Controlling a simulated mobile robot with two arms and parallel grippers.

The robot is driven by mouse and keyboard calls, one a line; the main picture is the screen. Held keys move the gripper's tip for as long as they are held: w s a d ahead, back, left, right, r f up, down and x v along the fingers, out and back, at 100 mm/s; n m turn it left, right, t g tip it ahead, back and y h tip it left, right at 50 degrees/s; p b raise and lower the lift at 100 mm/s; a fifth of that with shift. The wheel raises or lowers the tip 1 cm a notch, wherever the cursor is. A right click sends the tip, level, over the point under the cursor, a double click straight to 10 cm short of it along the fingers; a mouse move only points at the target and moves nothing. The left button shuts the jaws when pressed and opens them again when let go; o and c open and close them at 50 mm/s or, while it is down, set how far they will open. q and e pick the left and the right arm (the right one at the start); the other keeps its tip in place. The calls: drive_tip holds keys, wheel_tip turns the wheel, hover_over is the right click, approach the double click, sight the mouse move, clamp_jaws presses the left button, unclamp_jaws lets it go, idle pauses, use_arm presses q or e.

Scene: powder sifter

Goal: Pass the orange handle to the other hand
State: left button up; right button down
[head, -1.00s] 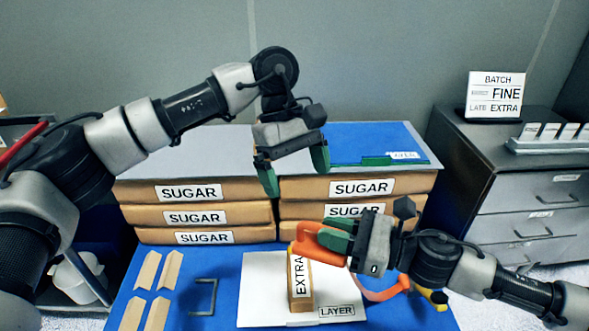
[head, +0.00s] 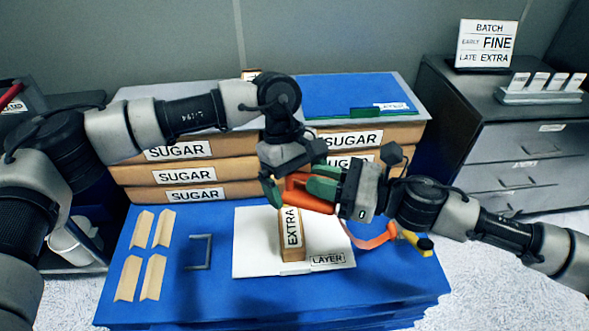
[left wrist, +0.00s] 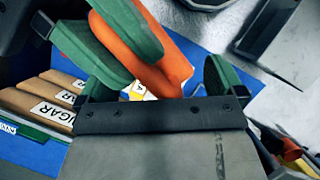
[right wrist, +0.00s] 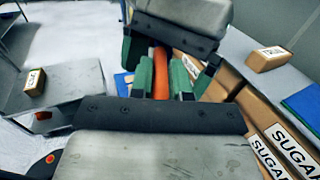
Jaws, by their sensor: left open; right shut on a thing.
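The orange handle (head: 308,201) is held above the white layer board by my right gripper (head: 322,184). The right wrist view shows it as an orange strip (right wrist: 160,72) between that gripper's two green fingers. My left gripper (head: 292,186) is open, coming down from above at the handle's left end. In the left wrist view the orange handle (left wrist: 150,55) lies across the space between my left gripper's spread fingers (left wrist: 160,82). I cannot tell whether they touch it. The handle's far end is partly hidden by fingers.
An EXTRA block (head: 291,233) stands on the white LAYER board (head: 250,255), just below the grippers. Tan strips (head: 153,278) and a grey bracket (head: 199,252) lie on the blue table (head: 120,310). SUGAR packs (head: 150,173) are stacked close behind.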

use_arm(q)
drive_tip(key=c, duration=0.8)
